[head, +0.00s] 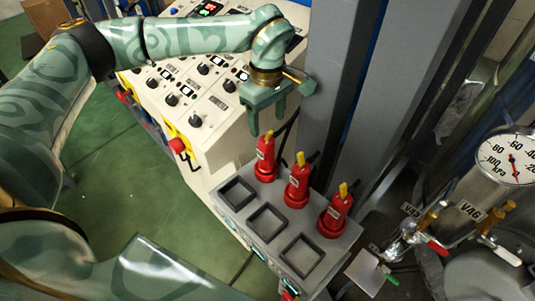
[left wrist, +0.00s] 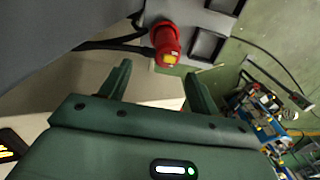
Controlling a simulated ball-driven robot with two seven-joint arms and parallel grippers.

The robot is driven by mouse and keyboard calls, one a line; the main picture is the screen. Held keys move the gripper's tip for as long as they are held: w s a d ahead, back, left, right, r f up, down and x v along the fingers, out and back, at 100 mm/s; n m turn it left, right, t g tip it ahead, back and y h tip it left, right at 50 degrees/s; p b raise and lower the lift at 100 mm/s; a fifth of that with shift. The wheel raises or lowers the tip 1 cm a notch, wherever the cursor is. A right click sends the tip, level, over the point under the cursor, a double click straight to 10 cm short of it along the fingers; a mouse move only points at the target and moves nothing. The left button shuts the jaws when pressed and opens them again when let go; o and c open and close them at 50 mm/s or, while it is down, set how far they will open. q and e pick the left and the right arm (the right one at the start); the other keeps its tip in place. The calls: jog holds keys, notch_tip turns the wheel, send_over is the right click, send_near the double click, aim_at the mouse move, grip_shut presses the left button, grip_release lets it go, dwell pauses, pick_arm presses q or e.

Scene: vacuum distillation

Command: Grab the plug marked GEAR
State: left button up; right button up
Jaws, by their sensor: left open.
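Three red plugs with yellow tops stand in a row along the back of a grey socket box: the left plug (head: 265,160), the middle plug (head: 298,184) and the right plug (head: 334,212). Each has a small label, too small to read, so I cannot tell which is marked GEAR. My left gripper (head: 268,122) is open and empty, just above the left plug. In the left wrist view a red plug (left wrist: 165,42) sits beyond and between the open fingertips (left wrist: 157,73), apart from them. My right gripper is not in view.
The grey box (head: 228,219) has three empty square recesses in front of the plugs. A control panel (head: 180,85) with knobs stands behind left, with a grey column (head: 331,90) behind the plugs. A pressure gauge (head: 511,158) and valves are at right. Green floor is free at left.

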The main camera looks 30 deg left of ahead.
aim_at(266, 137)
pick_arm(q)
jog(key=shift+s+f, duration=0.4)
jog(key=shift+f, duration=0.3)
jog(key=f+p, duration=0.1)
jog(key=f, duration=0.4)
jog(key=shift+s+d+p, duration=0.1)
jog(key=shift+s+p, duration=0.1)
jog(key=shift+p, duration=0.2)
grip_shut()
jog(key=shift+r, duration=0.1)
